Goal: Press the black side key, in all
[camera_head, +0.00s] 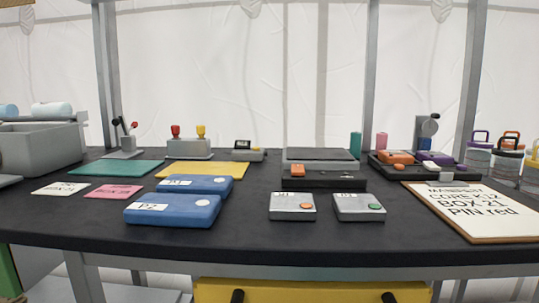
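I cannot make out a black side key for certain on any device. Two grey boxes stand at the front middle: the left one (292,207) has an orange round button (306,206), the right one (358,208) a green round button (375,206). Two blue boxes lie left of them, the front one (172,211) marked P2, the rear one (195,185) partly behind it; each has a pale round spot. A small grey device (247,152) with a dark display stands further back. My gripper is not in view.
A black unit (322,180) with an orange block, a black tray (382,168), and a box with red and yellow knobs (188,149) stand behind. The front table edge (270,249) is clear.

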